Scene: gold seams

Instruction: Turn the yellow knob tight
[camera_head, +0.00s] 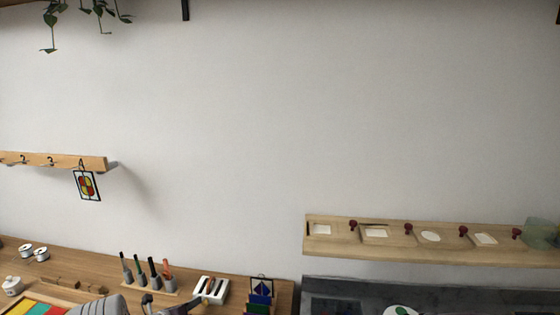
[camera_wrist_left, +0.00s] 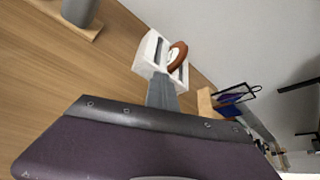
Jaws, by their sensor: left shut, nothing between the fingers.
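I cannot make out a yellow knob for certain in either view. My left gripper (camera_head: 197,303) is at the bottom of the head view, low over the wooden bench beside a white slotted block (camera_head: 213,289). In the left wrist view its grey fingers (camera_wrist_left: 161,92) are together and empty, with their tips just in front of the white block (camera_wrist_left: 152,52). A brown-orange curved handle or ring (camera_wrist_left: 178,56) shows at that block; I cannot tell whether the fingers touch it. My right gripper is not in view.
A holder with several upright tools (camera_head: 145,275) stands left of the block. A rack with a blue panel (camera_head: 261,290) stands to its right. A wooden wall shelf (camera_head: 345,245) and a hook rail (camera_head: 60,161) are on the wall. The wooden bench (camera_head: 85,262) has bare patches.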

